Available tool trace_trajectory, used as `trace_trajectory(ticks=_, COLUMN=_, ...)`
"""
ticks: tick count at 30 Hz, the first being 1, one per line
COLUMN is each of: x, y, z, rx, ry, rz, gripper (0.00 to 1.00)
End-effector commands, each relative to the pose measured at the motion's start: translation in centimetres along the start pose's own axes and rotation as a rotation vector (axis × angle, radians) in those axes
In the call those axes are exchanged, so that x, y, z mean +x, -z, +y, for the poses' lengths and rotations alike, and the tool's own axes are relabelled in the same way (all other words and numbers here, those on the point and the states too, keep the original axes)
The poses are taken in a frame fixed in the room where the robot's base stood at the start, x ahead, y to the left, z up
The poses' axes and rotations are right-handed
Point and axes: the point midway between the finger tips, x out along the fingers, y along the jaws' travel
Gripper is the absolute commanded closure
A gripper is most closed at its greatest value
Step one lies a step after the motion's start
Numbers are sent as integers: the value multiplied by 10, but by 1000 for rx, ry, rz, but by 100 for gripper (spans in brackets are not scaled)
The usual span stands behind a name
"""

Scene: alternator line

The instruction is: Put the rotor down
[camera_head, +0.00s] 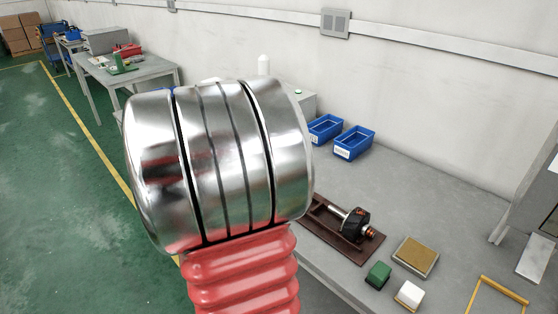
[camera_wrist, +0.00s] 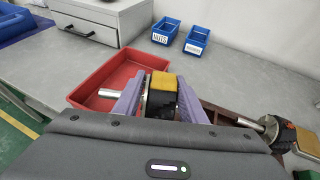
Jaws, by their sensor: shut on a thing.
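In the wrist view my gripper (camera_wrist: 162,84) has two purple fingers, shut on a rotor (camera_wrist: 163,97) with a dark body, an amber-yellow face and a silver shaft sticking out to the left. The held rotor appears in front of the red tray (camera_wrist: 88,86); whether it touches anything below is hidden. A second rotor (camera_head: 355,224), black with orange-brown parts and a silver shaft, lies on a brown cradle (camera_head: 318,229) on the bench. This second rotor also shows at the right of the wrist view (camera_wrist: 279,131). In the head view my arm hides my gripper and the held rotor.
Two blue bins (camera_head: 354,143) (camera_head: 325,128) stand at the back of the grey bench. A tan-topped pad (camera_head: 415,256), a green block (camera_head: 378,274) and a white block (camera_head: 408,295) lie near the front. A grey drawer unit (camera_wrist: 100,20) stands behind the tray. Bare bench lies right of the bins.

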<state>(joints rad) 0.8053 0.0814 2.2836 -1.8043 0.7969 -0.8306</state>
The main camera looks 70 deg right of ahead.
Motion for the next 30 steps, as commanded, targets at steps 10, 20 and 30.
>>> trace_trajectory(ticks=10, x=-45, y=25, z=76, rx=-72, ry=-183, rz=-8, gripper=100)
trace_trajectory(ticks=20, x=-96, y=58, z=138, rx=-141, ry=-353, rz=-8, gripper=100)
trace_trajectory(ticks=30, x=-157, y=95, z=190, rx=-213, ry=-528, rz=-9, gripper=100)
